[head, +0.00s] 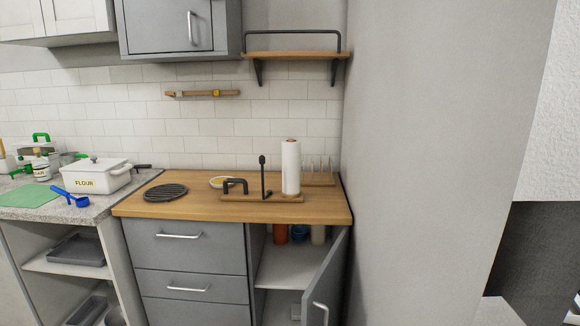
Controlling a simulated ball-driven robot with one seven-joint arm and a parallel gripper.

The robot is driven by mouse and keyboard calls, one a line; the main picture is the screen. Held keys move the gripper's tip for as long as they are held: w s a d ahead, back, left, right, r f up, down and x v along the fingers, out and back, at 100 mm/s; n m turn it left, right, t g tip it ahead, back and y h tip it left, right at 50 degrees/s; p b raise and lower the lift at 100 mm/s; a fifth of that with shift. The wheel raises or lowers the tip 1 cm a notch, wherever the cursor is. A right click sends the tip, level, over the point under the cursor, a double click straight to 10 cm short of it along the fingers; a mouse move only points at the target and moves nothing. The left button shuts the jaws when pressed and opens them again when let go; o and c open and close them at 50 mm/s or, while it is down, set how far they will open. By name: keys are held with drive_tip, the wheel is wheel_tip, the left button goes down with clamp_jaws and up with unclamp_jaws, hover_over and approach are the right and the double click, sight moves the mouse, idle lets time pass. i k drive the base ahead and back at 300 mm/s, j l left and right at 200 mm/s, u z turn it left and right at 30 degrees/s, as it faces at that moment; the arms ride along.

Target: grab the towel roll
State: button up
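The towel roll (291,168) is a white paper roll with a brown core showing at its top. It stands upright on a wooden board (262,198) on the wooden counter, towards the right end. A thin black upright piece (264,178) and a low black handle-like piece (235,184) stand just left of it on the board. My gripper is not in view.
A wooden rack (318,180) stands close behind the roll on the right, before a grey wall (420,150). A shelf (295,55) hangs above. The lower cabinet door (326,283) stands open. A black trivet (166,192) and a white FLOUR box (97,176) are left.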

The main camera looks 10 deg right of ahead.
sight(291, 150)
drive_tip(key=i+j+z, duration=0.25)
drive_tip(key=j, duration=0.15)
drive_tip(key=j+z, duration=0.2)
drive_tip(key=j, duration=0.2)
drive_tip(key=i+j+z, duration=0.25)
drive_tip(key=j, duration=0.2)
drive_tip(key=j+z, duration=0.2)
drive_tip(key=j, duration=0.25)
drive_tip(key=i+j+z, duration=0.15)
drive_tip(key=j+z, duration=0.2)
drive_tip(key=j, duration=0.2)
drive_tip(key=i+j+z, duration=0.15)
drive_tip(key=j+z, duration=0.15)
drive_tip(key=j, duration=0.3)
drive_tip(key=j+z, duration=0.35)
drive_tip(key=j, duration=0.2)
